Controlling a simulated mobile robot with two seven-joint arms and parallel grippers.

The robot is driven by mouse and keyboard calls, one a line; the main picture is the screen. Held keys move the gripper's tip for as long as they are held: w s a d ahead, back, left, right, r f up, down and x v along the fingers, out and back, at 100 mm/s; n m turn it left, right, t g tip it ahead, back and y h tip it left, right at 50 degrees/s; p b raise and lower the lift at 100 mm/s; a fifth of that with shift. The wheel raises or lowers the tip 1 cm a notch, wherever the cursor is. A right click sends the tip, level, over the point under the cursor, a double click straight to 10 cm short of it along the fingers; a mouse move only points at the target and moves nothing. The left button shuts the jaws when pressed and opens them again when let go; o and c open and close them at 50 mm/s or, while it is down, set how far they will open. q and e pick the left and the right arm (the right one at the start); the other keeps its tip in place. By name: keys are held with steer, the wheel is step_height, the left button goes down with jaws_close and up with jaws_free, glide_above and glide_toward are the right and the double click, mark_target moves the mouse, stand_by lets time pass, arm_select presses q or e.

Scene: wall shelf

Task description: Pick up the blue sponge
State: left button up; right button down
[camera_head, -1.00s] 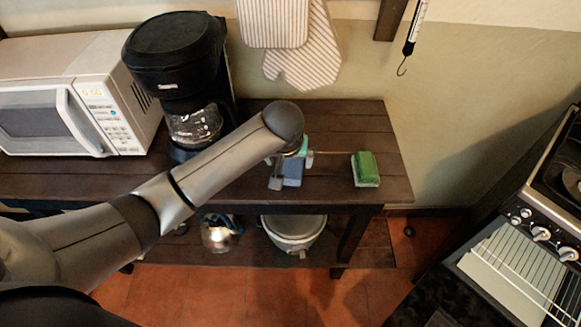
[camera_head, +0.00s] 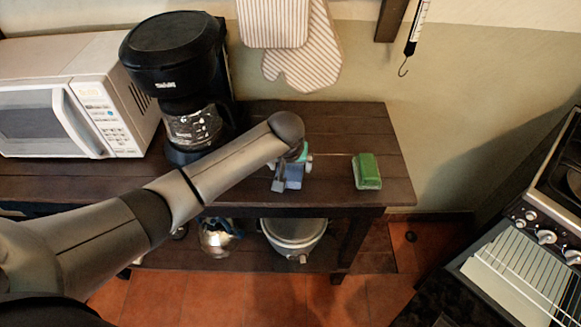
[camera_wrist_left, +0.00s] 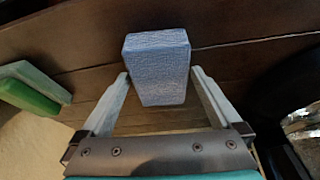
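The blue sponge (camera_head: 293,183) lies on the dark wooden shelf top, partly hidden by my left gripper in the head view. In the left wrist view the sponge (camera_wrist_left: 158,62) shows as a pale blue block between the finger ends. My left gripper (camera_wrist_left: 161,76) is open, with one fingertip close beside each side of the sponge. I cannot tell whether either finger touches it. In the head view the left gripper (camera_head: 288,181) is small and mostly covered by its own wrist. My right gripper is not in view.
A green sponge (camera_head: 367,170) lies to the right on the shelf top (camera_head: 335,120). A black coffee maker (camera_head: 177,60) and a white microwave (camera_head: 60,95) stand to the left. A lidded pot (camera_head: 294,236) and a kettle (camera_head: 216,238) sit on the lower shelf.

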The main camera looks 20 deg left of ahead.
mark_target(290, 167)
arm_select(q)
steer(key=c, duration=1)
steer(key=shift+c, duration=0.2)
step_height(290, 167, up, 20)
steer(key=p, duration=0.3)
steer(key=shift+p, duration=0.35)
